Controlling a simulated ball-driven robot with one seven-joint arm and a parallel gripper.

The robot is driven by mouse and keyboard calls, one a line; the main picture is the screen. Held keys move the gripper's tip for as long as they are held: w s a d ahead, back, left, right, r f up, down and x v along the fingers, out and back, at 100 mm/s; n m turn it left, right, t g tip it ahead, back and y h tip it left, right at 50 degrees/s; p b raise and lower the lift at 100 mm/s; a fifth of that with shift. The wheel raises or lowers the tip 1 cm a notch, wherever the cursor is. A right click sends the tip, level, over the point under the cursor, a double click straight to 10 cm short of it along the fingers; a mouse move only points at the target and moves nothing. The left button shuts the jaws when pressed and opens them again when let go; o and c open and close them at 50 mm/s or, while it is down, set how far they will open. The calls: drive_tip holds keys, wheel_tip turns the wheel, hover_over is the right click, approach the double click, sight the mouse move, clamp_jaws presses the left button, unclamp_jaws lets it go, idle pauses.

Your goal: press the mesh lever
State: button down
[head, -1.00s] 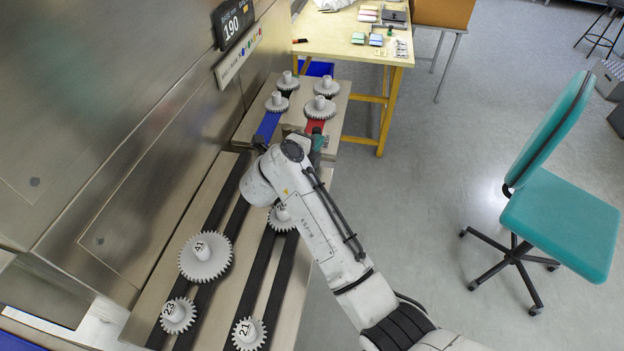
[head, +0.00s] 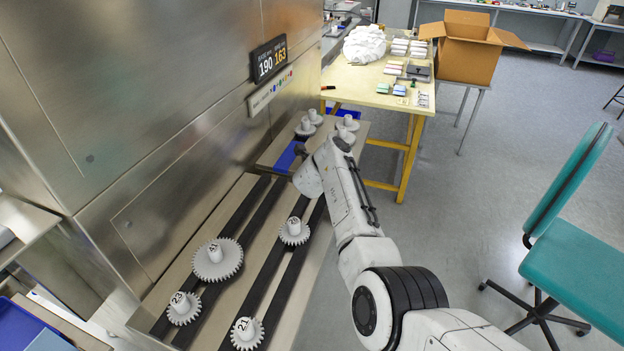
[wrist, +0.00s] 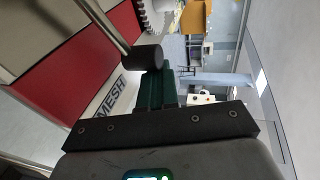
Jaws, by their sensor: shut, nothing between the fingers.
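The mesh lever shows in the wrist view as a bright metal rod (wrist: 103,24) ending in a black knob (wrist: 144,59). A label reading MESH (wrist: 108,98) lies beside it on a pale strip edged with red. My gripper (wrist: 155,88) has its green fingers closed together and empty. The fingertips appear close to the knob, just below it in the picture; I cannot tell whether they touch. In the head view my own arm hides the gripper and the mesh lever.
Numbered white gears, among them a large one (head: 217,260) and a smaller one (head: 294,231), stand along dark slots in the bench beside the steel cabinet (head: 130,120). A display (head: 269,59) reads 190 and 163. A yellow-legged table (head: 390,100) stands beyond; a teal chair (head: 575,255) is right.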

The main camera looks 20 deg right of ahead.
drive_tip(key=shift+w+d, duration=0.15)
drive_tip(key=shift+w, duration=0.3)
idle(1.4)
